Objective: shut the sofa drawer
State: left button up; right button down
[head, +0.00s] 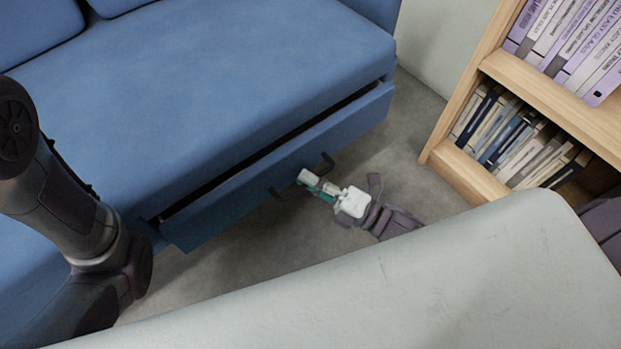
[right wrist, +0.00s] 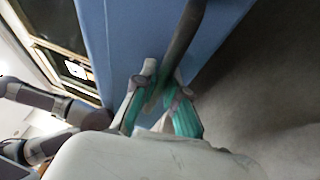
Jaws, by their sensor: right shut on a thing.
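The blue sofa (head: 220,85) fills the left and top of the head view. Its drawer (head: 225,220) stands slightly out beneath the seat, with a dark gap along its top edge. A dark bar handle (head: 327,161) is on the drawer front. My right gripper (head: 309,182) is at the handle, with its fingers shut on it. In the right wrist view the handle (right wrist: 182,45) runs between the fingers (right wrist: 160,95), close to the blue drawer front (right wrist: 130,40). My left arm shows at the left of the head view, but its gripper is out of view.
A wooden bookshelf (head: 450,145) with several books stands at the right. Grey floor (head: 400,125) lies open between the sofa and the shelf. A large pale surface, which I cannot identify, covers the lower right of the head view.

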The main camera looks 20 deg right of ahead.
aim_at(300, 170)
jog(key=w, duration=0.2)
jog(key=w+a, duration=0.1)
jog(key=w, duration=0.1)
jog(key=shift+a, duration=0.2)
jog(key=shift+d, duration=0.1)
jog(key=c, duration=1.2)
grip_release()
